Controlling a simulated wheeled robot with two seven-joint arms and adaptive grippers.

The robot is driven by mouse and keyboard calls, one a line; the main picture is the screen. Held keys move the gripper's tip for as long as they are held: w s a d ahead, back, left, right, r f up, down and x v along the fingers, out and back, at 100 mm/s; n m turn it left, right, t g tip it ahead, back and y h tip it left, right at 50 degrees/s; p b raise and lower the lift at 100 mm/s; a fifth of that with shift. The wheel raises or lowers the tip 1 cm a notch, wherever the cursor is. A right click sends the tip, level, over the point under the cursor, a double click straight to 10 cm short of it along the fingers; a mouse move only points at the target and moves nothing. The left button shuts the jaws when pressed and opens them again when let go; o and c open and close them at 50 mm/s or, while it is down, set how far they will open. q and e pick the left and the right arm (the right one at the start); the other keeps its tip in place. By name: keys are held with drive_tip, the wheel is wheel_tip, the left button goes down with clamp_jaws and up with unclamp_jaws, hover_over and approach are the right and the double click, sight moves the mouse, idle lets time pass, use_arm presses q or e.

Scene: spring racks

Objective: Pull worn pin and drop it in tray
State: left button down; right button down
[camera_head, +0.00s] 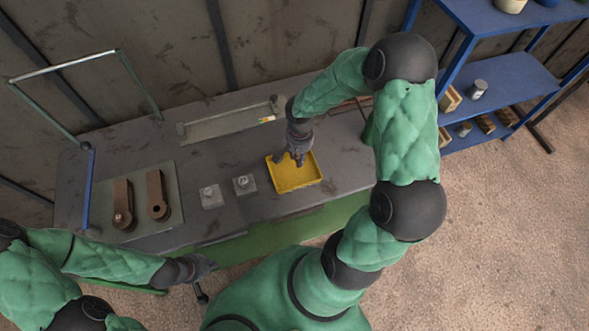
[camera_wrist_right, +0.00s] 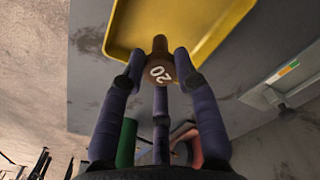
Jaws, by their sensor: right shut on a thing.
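A brown pin (camera_wrist_right: 160,72) marked 20 is held between the fingers of my right gripper (camera_wrist_right: 158,80) in the right wrist view. In the head view my right gripper (camera_head: 291,158) is over the back left part of the yellow tray (camera_head: 315,183), and I cannot make out the pin there. The tray also shows in the right wrist view (camera_wrist_right: 200,18), beyond the pin. My left gripper (camera_head: 210,265) is low in the head view, off the bench's front edge; its fingers are too small to read. Two brown links (camera_head: 122,205) (camera_head: 156,190) lie on a mat at the left.
Two small grey blocks (camera_head: 210,197) (camera_head: 245,185) with round fittings sit on the bench between mat and tray. A long shallow grey holder (camera_head: 225,122) lies behind them. A metal frame (camera_head: 88,190) stands at the left. A blue shelf (camera_head: 515,82) with items stands at the right.

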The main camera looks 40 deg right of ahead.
drive_tip(key=c, duration=0.8)
unclamp_jaws()
drive_tip(key=shift+c, duration=0.2)
wheel_tip(320, 180, up, 12)
